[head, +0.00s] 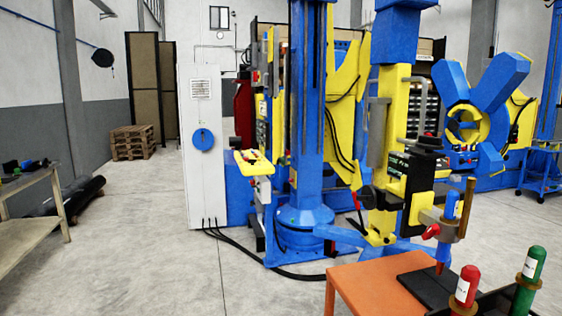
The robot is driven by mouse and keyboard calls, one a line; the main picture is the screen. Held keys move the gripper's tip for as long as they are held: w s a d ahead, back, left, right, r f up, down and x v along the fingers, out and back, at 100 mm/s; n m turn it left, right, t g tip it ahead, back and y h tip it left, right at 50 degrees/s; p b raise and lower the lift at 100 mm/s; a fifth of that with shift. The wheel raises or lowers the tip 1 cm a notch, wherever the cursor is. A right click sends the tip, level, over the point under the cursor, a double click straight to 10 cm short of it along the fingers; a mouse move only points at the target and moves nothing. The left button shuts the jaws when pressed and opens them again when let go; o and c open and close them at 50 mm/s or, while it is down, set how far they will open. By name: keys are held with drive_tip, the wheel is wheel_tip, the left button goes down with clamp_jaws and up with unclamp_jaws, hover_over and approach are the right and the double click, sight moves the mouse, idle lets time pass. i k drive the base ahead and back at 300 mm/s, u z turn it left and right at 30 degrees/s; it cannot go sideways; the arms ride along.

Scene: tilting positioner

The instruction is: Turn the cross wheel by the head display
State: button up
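The blue and yellow column machine stands right of centre, and its welding head (408,110) hangs on the right. A small dark display (397,170) with green marks sits low on the yellow head. My gripper is not in this view.
An orange table (352,286) with a black plate stands in front of the head. A red bottle (466,286) and a green bottle (529,278) stand at the lower right. Black cables (262,268) cross the floor. A workbench (32,215) is at left; the floor between is clear.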

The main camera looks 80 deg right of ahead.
sight(368, 197)
drive_tip(key=i, duration=0.15)
drive_tip(key=z, duration=3.65)
drive_tip(key=k, duration=0.45)
drive_tip(key=u, duration=0.85)
drive_tip(key=i, duration=1.55)
drive_tip(key=z, duration=0.6)
